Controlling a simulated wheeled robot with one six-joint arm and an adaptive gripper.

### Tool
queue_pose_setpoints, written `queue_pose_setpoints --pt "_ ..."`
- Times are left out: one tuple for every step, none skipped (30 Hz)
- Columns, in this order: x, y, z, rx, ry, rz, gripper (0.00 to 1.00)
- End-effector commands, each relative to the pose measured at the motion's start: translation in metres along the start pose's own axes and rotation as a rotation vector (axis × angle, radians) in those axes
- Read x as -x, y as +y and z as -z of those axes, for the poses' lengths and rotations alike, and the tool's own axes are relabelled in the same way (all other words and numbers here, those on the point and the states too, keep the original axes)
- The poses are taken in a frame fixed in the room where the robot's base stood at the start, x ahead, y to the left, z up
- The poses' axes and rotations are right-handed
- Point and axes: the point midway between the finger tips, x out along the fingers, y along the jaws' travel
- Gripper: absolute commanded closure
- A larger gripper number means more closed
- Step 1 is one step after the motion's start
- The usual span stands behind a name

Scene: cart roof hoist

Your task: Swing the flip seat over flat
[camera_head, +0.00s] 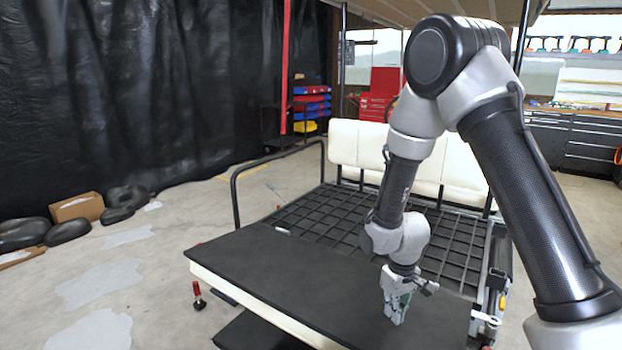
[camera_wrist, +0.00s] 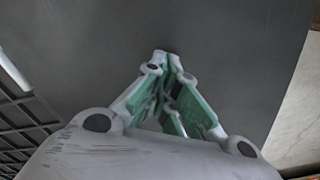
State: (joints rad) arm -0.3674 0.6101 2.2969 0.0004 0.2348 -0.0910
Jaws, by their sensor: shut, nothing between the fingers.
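The flip seat (camera_head: 290,270) shows in the head view as a wide flat black panel with a cream underside edge, lying about level at the near end of the cart. My gripper (camera_head: 396,318) points down at the right part of this panel. Its fingers are shut with nothing between them, and the tips are at or just above the black surface; I cannot tell if they touch. In the wrist view, the closed fingertips (camera_wrist: 162,58) are over the dark panel (camera_wrist: 230,45). The panel's right end is partly hidden by my arm.
A black grid deck (camera_head: 330,220) lies behind the panel, with a cream backrest (camera_head: 357,148) beyond it. A black side rail (camera_head: 236,190) stands at the left. A cardboard box (camera_head: 77,207) and dark bags lie on the left floor. Open floor lies left of the cart.

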Motion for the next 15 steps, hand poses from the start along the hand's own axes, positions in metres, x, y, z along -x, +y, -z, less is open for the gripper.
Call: queue_pose_setpoints --pt "-0.003 0.0 0.0 0.0 -0.001 0.0 1.0" --pt "-0.005 0.0 0.0 0.0 -0.001 0.0 1.0" --pt "-0.007 0.0 0.0 0.0 -0.001 0.0 1.0" --pt "-0.008 0.0 0.0 0.0 -0.001 0.0 1.0" --pt "-0.01 0.0 0.0 0.0 -0.001 0.0 1.0" --pt "-0.012 0.0 0.0 0.0 0.0 0.0 1.0" --pt "-0.013 0.0 0.0 0.0 -0.001 0.0 1.0" --pt "-0.015 0.0 0.0 0.0 -0.001 0.0 1.0" --pt "-0.017 0.0 0.0 0.0 -0.001 0.0 1.0" --pt "-0.018 0.0 0.0 0.0 -0.001 0.0 1.0" --pt "-0.02 0.0 0.0 0.0 -0.001 0.0 1.0" --pt "-0.022 0.0 0.0 0.0 -0.001 0.0 1.0" --pt "-0.023 0.0 0.0 0.0 0.0 0.0 1.0" --pt "-0.025 0.0 0.0 0.0 0.0 0.0 1.0" --pt "-0.027 0.0 0.0 0.0 -0.001 0.0 1.0"
